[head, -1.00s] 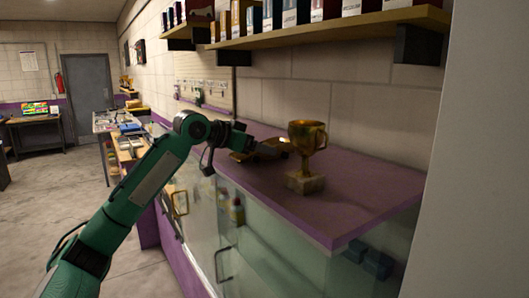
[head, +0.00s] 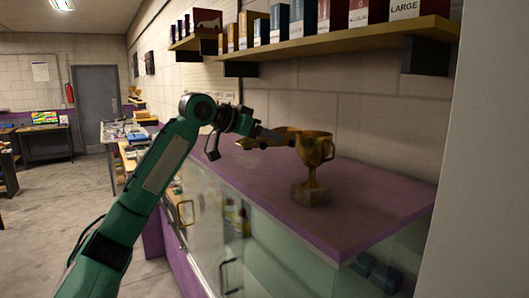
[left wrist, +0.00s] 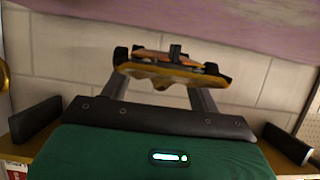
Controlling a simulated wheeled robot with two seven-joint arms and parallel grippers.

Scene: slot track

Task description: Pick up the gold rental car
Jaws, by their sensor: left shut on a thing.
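The gold rental car (left wrist: 172,70) is in my left gripper (left wrist: 165,88); in the left wrist view its yellow-gold body and dark wheels show between the two fingers. My right gripper is not in view.
A gold trophy cup (head: 314,152) on a stone base stands on the counter, close beside the car in the picture. A wall shelf (head: 330,44) with several boxes hangs above. The counter has a glass front. Its front right part is clear.

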